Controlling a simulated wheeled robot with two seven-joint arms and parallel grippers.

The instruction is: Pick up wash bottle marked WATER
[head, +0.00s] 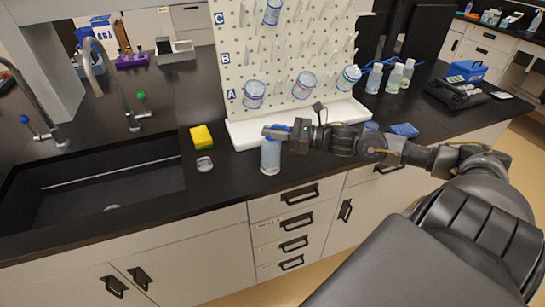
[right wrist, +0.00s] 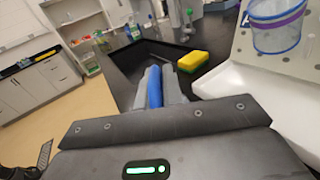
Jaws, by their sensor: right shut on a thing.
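A pale translucent bottle (head: 270,157) is upright near the front edge of the black counter, in front of the pegboard tray. My right gripper (head: 277,132) reaches it from the right and is shut on its blue top. In the right wrist view the blue top (right wrist: 154,88) sits between the two grey fingers. Any marking on this bottle is too small to read. I cannot tell whether its base touches the counter. Several other wash bottles (head: 375,78) stand to the right of the pegboard; their labels are unreadable. My left gripper is not in view.
A white pegboard (head: 290,60) with hanging beakers and a white tray (head: 240,136) stands behind the bottle. A yellow sponge (head: 201,136) and a small clear dish (head: 204,164) lie to its left, beside the black sink (head: 95,190). A blue cloth (head: 404,130) lies at right.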

